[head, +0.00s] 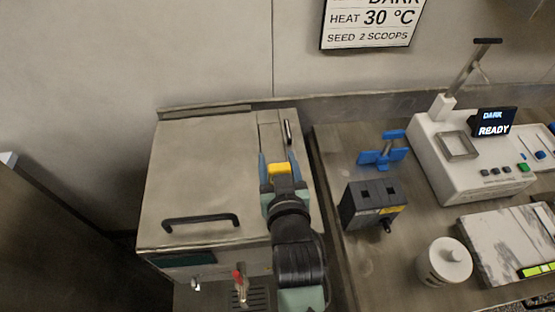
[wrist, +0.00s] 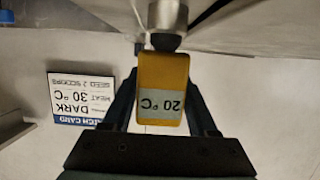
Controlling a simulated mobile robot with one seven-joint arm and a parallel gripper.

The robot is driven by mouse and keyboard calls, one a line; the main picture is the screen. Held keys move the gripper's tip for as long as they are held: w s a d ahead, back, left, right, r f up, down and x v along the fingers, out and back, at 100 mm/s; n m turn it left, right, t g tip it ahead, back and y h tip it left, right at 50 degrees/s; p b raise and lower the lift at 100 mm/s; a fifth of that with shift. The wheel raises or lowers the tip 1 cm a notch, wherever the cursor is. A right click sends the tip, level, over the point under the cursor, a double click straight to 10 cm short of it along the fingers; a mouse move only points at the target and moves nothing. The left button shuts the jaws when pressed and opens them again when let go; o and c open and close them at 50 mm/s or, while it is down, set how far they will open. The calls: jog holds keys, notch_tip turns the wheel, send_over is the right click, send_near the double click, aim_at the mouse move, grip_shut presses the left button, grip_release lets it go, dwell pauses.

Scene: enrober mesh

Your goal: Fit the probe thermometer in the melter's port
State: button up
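The melter (head: 195,160) is the steel box at left in the head view, with a black lid handle. The probe thermometer (head: 279,168) has a yellow head, held over the melter's right part. In the wrist view its yellow head (wrist: 163,75) reads 20 °C, upside down. My gripper (head: 278,166) has a finger on each side of the yellow head, apparently shut on it; the fingers also show in the wrist view (wrist: 163,95). A grey metal cylinder (wrist: 168,18) lies beyond the head; I cannot tell whether it is stem or port. The port is not clearly visible.
A wall card (head: 370,25) reads HEAT 30 °C. A tap (head: 240,285) is at the melter's front.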

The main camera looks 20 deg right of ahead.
jog(key=o, duration=0.4)
jog(key=shift+c, duration=0.2)
jog(key=b+v, duration=0.2)
jog(key=v, duration=1.1)
